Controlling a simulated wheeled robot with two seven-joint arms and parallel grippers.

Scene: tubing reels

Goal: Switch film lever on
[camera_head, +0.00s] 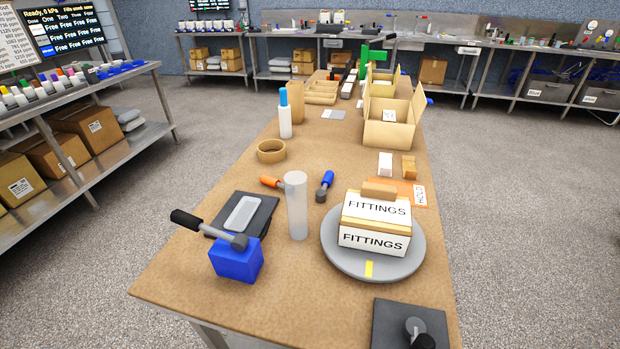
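No lever carries a readable film label. A blue box (236,261) at the table's front left bears a grey lever with a black handle (186,219), which points to the left and slightly up. An orange-handled lever (271,182) lies left of an upright whitish cylinder (297,207), which hides part of it. A blue-handled lever (326,182) stands right of the cylinder, its handle tilted up. A black plate with a grey, black-tipped knob or lever (416,328) is at the front right edge. Neither of my grippers is in view.
A grey round turntable (372,273) holds stacked FITTINGS boxes (374,239). A black pad with a pale plate (242,213) lies behind the blue box. A tape ring (271,151), a blue-capped bottle (285,116) and an open carton (389,132) stand farther back. A screen (65,30) reads "Ready, 0 kPa".

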